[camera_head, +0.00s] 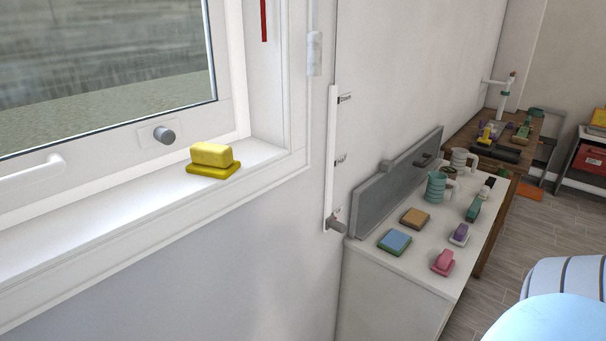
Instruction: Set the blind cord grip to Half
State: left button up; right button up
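A white vertical track (331,150) is mounted on the wall right of the window. A grey grip (337,226) sticks out at its lower end, by the lowest of three small dark labels. The middle label (341,160) is about halfway up the track, well above the grip. The top label (344,98) seems to read "Down"; the other labels are too small to read surely. A pale cylinder (314,54) hangs above the track, beside the window frame. Neither gripper is in view.
A yellow block (212,156) stands on the windowsill (120,225). Right of the track, a white cabinet (395,295) with a grey panel (385,195) holds several coloured blocks and a teal jug (436,187). The wall below the sill is clear.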

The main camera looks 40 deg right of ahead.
aim_at(331, 222)
jog(key=z, duration=1.6)
